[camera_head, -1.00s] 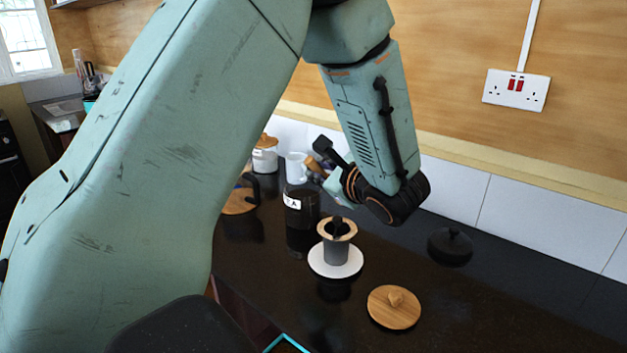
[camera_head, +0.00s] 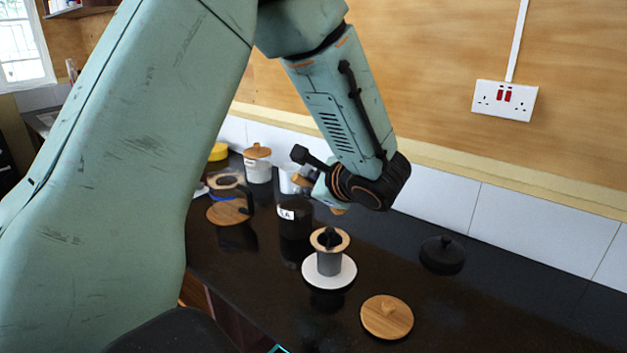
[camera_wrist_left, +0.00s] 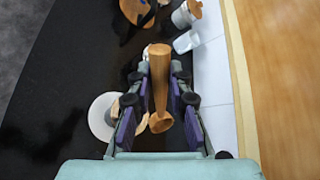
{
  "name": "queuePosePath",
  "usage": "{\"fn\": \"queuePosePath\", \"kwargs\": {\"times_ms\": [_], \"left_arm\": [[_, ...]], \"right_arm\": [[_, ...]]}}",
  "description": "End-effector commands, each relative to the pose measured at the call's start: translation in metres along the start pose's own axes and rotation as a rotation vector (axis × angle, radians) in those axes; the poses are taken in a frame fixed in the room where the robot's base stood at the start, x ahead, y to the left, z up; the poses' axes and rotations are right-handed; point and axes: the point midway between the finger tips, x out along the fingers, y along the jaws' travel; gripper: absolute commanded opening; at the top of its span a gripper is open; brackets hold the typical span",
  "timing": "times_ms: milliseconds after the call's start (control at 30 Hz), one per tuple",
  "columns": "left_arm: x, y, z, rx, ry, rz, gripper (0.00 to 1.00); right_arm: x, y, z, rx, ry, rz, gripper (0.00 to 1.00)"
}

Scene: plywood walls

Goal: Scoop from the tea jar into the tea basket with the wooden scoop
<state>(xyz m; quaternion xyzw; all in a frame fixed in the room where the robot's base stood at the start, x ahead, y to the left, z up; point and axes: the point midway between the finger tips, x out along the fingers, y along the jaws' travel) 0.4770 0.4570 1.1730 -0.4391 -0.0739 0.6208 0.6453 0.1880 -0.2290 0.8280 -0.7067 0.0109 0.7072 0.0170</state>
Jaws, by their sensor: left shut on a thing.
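The wooden scoop (camera_wrist_left: 160,88) is between the fingers of my left gripper (camera_wrist_left: 158,85), which is shut on it. In the head view my left gripper (camera_head: 312,184) is above and behind the tea jar, and a wooden end of the scoop (camera_head: 338,211) shows below it. The black tea jar (camera_head: 294,222) with a white label stands on the dark counter, its top partly hidden by the gripper. The tea basket (camera_head: 328,263), grey with a wooden rim and a dark inside, stands on a white saucer (camera_head: 343,278) in front of the jar. My right gripper is not in view.
A round wooden lid (camera_head: 387,317) lies at the front right. A black lidded pot (camera_head: 442,255) stands near the tiled wall. A white canister (camera_head: 258,167) and a glass pot on a wooden board (camera_head: 228,211) are at the back left. Counter between lid and pot is clear.

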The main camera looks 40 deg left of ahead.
Motion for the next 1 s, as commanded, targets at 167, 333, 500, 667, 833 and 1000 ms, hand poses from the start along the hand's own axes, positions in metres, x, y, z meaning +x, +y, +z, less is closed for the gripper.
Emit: {"fn": "queuePosePath", "kwargs": {"times_ms": [167, 333, 500, 667, 833, 1000], "left_arm": [[0.004, 0.003, 0.007, -0.119, 0.089, 0.110, 0.00], [0.007, 0.006, 0.010, -0.212, 0.160, 0.197, 0.00], [0.010, 0.009, 0.013, -0.292, 0.222, 0.272, 0.00], [0.013, 0.012, 0.016, -0.360, 0.275, 0.337, 0.00], [0.015, 0.015, 0.018, -0.425, 0.327, 0.399, 0.00], [0.017, 0.017, 0.021, -0.485, 0.372, 0.455, 0.00]], "right_arm": [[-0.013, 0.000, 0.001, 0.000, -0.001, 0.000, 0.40], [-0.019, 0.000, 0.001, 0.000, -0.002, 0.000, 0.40], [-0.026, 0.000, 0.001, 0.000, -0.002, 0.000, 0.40], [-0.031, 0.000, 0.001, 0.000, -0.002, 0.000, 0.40], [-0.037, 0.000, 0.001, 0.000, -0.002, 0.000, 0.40], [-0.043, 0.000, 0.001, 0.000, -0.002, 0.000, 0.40]]}}
